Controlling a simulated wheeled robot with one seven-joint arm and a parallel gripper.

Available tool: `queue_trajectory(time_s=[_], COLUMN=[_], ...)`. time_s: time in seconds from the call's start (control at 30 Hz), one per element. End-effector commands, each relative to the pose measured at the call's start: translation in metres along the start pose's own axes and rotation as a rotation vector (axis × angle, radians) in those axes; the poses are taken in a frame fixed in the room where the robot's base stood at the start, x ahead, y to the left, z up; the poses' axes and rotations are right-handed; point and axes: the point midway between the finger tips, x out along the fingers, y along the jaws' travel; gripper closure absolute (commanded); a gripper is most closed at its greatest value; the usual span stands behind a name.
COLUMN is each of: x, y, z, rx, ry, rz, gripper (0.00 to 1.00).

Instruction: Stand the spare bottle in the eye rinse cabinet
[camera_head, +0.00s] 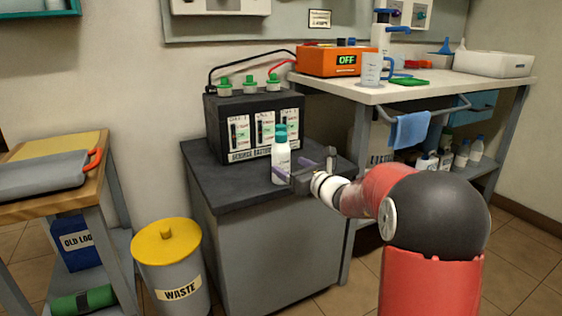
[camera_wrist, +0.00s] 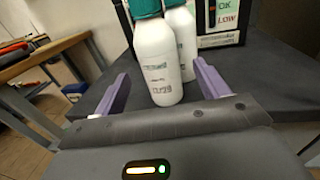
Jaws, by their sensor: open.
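Two white bottles with teal caps stand upright close together on the dark cabinet top. The front bottle (camera_head: 281,163) also shows in the wrist view (camera_wrist: 157,62), with small print on its side. The other bottle (camera_wrist: 184,32) is just behind it and mostly hidden in the head view. My gripper (camera_head: 293,170) is open and low over the cabinet top. Its purple fingers (camera_wrist: 162,75) are on either side of the front bottle, with a gap on each side. A teal-edged wall box (camera_head: 38,13) is cut off at the top left; no label shows, so I cannot tell whether it is the eye rinse cabinet.
A black battery (camera_head: 232,138) with green terminal caps stands behind the bottles. A yellow-lidded waste bin (camera_head: 170,262) and a wooden bench (camera_head: 85,185) are at left. A white-topped bench (camera_head: 440,88) with an orange charger (camera_head: 325,63) is at right.

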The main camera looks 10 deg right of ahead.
Motion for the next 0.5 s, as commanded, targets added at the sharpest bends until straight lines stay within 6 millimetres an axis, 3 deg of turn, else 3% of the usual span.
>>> queue_trajectory(time_s=[0.2,0.5], x=[0.031,0.035], y=[0.001,0.001], z=[0.002,0.002], rx=[0.0,-0.001], ry=[0.0,0.001], rz=[0.002,0.001], gripper=[0.26,0.26])
